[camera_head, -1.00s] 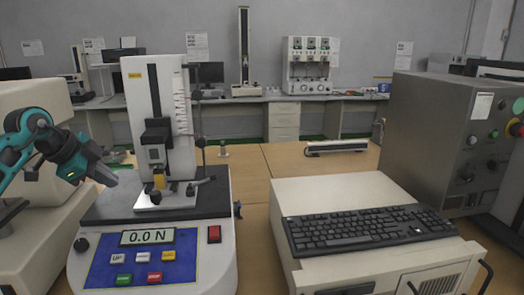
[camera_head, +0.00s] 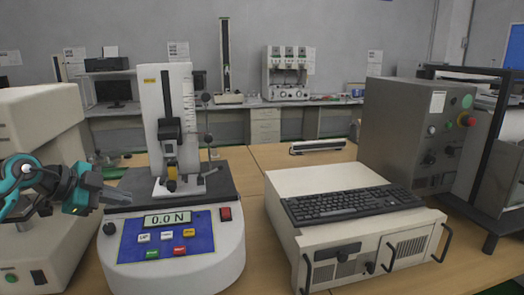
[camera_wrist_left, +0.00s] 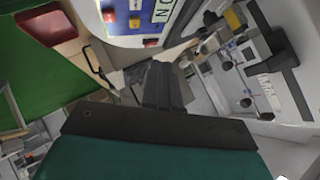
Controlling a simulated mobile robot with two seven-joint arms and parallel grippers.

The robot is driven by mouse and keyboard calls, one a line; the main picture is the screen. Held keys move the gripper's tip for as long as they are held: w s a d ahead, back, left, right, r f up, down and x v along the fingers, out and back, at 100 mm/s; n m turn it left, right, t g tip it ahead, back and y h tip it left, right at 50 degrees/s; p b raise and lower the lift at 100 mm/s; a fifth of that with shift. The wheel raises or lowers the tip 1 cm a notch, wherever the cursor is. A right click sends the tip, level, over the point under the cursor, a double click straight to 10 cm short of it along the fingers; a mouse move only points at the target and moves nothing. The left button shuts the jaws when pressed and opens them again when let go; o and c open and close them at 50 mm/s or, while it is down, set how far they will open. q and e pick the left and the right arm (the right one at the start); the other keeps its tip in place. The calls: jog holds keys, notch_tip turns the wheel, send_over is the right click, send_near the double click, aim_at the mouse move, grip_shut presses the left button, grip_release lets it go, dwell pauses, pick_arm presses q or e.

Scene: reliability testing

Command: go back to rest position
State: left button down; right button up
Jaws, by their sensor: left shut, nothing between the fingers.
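My left gripper (camera_head: 118,196) comes in from the left in the head view, with a teal and black wrist. Its fingers are shut and empty. They point right, close to the left front side of the force tester (camera_head: 230,258), whose display reads 0.0 N. I cannot tell the exact gap between them. In the left wrist view the closed fingers (camera_wrist_left: 163,85) reach up from the dark gripper body, with the tester's blue panel (camera_wrist_left: 133,8) above. My right gripper is in neither view.
A beige case (camera_head: 320,180) with a black keyboard (camera_head: 350,203) on it stands right of the tester. A grey control cabinet (camera_head: 395,125) is behind it. A white machine (camera_head: 45,128) stands at far left, close to my left arm. Wooden table (camera_head: 285,153) shows behind.

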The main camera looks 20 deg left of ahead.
pick_arm(q)
jog(key=w+d+r+n+t+h, duration=0.1)
jog(key=w+d+t+h, duration=0.15)
jog(key=d+t, duration=0.85)
jog(key=s+d+f+n+g+y, duration=0.2)
jog(key=s+f+n+g+y, duration=0.5)
jog(key=s+f+n+y, duration=0.45)
jog(key=s+d+f+g+h, duration=0.5)
jog(key=s+d+f+g, duration=0.5)
jog(key=s+d+f, duration=0.5)
jog(key=w+d+f+m+t+h, duration=0.1)
jog(key=w+f+t, duration=0.5)
jog(key=w+t, duration=0.1)
jog(key=shift+d+f+h, duration=0.15)
jog(key=shift+f+h, duration=0.15)
jog(key=shift+f, duration=0.1)
